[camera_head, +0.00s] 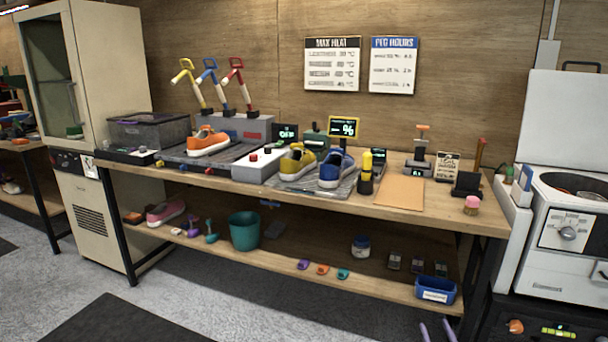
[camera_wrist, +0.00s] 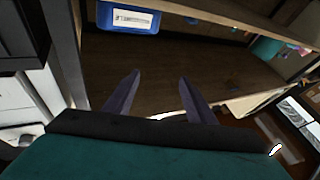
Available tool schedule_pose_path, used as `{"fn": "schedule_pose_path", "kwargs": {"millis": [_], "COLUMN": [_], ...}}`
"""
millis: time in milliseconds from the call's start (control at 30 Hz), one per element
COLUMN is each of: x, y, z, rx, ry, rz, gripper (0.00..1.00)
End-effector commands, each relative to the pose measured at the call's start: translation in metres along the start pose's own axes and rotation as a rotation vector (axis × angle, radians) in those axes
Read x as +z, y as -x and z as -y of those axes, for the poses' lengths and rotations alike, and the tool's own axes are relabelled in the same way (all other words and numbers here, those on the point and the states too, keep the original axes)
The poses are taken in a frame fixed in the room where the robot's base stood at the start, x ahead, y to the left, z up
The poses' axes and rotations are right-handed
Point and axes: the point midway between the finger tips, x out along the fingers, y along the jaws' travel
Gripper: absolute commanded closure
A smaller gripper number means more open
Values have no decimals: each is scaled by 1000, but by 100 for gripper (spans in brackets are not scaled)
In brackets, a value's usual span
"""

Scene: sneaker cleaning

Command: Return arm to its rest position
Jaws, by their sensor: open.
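My gripper (camera_wrist: 158,95) shows in the wrist view with its two dark fingers spread apart and nothing between them. In the head view only the fingertips of my gripper (camera_head: 437,331) show at the bottom edge, right of centre, in front of the workbench's lower shelf. The rest of my arm is out of the head view. In the wrist view the gripper faces the wooden lower shelf (camera_wrist: 165,60), with a blue bin (camera_wrist: 128,18) beyond the left fingertip. The gripper touches nothing that I can see.
The workbench top (camera_head: 450,215) holds an orange sneaker (camera_head: 207,141), a yellow sneaker (camera_head: 297,160) and a blue sneaker (camera_head: 335,170). Below, the blue bin (camera_head: 436,291) sits at the shelf's right end. A white machine (camera_head: 570,225) stands at the right. The floor (camera_head: 215,300) in front is largely clear.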

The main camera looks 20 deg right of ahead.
Motion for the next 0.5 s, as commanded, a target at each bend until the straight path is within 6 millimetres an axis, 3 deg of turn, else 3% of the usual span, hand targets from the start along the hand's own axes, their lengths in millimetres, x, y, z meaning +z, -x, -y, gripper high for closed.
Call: {"fn": "schedule_pose_path", "kwargs": {"millis": [33,200,500], "x": [-9,-17,-22], "y": [-12,-37,-68], "z": [18,67,150], "rx": [-20,-59,-101], "ry": [-15,-60,-124], "rz": [4,33,142], "gripper": [49,49,49]}}
